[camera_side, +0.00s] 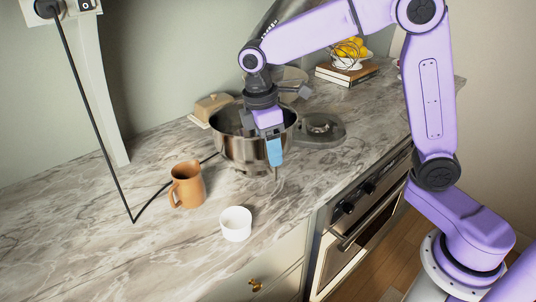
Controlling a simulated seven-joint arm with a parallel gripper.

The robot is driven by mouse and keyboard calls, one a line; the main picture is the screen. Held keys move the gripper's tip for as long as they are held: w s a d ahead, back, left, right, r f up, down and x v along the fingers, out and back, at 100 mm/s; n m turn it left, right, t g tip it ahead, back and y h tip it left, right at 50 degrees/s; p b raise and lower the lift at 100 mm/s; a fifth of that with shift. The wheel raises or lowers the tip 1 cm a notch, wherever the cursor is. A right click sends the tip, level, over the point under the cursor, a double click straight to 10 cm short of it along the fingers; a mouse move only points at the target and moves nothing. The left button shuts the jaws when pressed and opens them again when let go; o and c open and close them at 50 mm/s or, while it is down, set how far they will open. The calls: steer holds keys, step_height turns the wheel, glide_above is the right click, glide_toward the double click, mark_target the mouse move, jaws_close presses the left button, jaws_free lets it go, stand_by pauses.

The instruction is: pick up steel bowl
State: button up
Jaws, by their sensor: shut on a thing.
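The steel bowl (236,148) is a large, shiny mixing bowl on the marble counter, near the middle of the view. My gripper (274,152) points down at the bowl's front right side and is shut on its rim. One blue finger shows outside the wall. The other finger is hidden, and the arm's wrist covers part of the bowl's opening. I cannot tell whether the bowl is lifted at all.
An orange-brown mug (187,185) and a white cup (236,224) stand in front of the bowl. A mixer base (320,128) is close on its right. A butter dish (209,106) and books (347,72) with a fruit basket are behind. A black cord (95,125) crosses the left counter.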

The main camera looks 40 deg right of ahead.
steer(key=s+d+r, duration=0.4)
steer(key=s+r, duration=0.5)
steer(key=s, duration=0.4)
steer(key=s+d+f+n, duration=0.1)
steer(key=s+d+f, duration=0.1)
steer(key=d, duration=0.8)
steer(key=s+d+f, duration=0.2)
steer(key=d+f, duration=0.2)
steer(key=d, duration=0.6)
steer(key=shift+s+d+n+t, duration=0.15)
steer(key=shift+s+n+t, duration=0.25)
steer(key=shift+w+f, duration=0.1)
